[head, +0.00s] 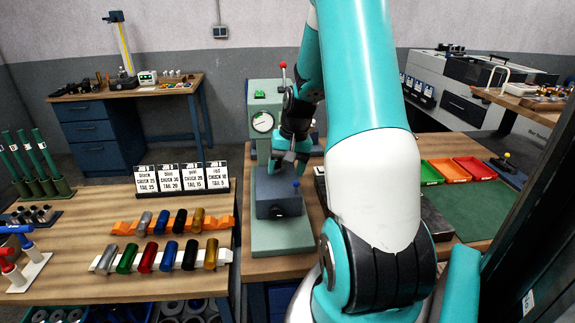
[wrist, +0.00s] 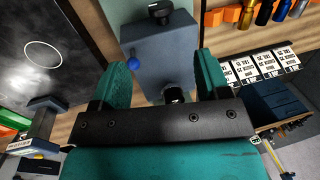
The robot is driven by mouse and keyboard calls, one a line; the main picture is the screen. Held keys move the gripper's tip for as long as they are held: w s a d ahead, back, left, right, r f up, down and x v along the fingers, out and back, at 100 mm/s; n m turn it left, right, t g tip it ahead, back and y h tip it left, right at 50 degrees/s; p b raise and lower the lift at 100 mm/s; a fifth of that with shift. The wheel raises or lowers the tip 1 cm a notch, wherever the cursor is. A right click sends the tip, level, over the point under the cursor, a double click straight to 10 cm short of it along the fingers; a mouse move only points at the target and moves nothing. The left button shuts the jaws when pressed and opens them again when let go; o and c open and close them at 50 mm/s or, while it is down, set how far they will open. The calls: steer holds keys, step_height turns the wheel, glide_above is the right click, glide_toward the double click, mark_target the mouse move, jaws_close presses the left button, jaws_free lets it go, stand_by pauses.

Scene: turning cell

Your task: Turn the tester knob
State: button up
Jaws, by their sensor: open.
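The tester (head: 262,123) is a pale green column with a round dial, a red-tipped lever and a green base. A blue-grey box (head: 280,208) stands on its base, with a small blue ball (head: 296,184) on it. The box also shows in the wrist view (wrist: 160,52), with the blue ball (wrist: 133,61), a black knob (wrist: 160,12) at the far end and a dark round part (wrist: 174,96) near my palm. I cannot tell which is the tester knob. My gripper (wrist: 162,62) is open and empty, its fingers spread over the box. In the head view my gripper (head: 287,160) is just above it, partly hidden.
Racks of coloured cylinders (head: 160,256) and a row of white cards (head: 182,178) stand on the left table. Green, orange and red trays (head: 450,170) lie to the right, beside a green mat (head: 455,210). My arm covers much of the right-centre.

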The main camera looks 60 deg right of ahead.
steer(key=shift+s+d+r, duration=0.1)
steer(key=shift+r, duration=0.55)
steer(key=shift+s+d+r, duration=0.1)
steer(key=shift+r, duration=0.5)
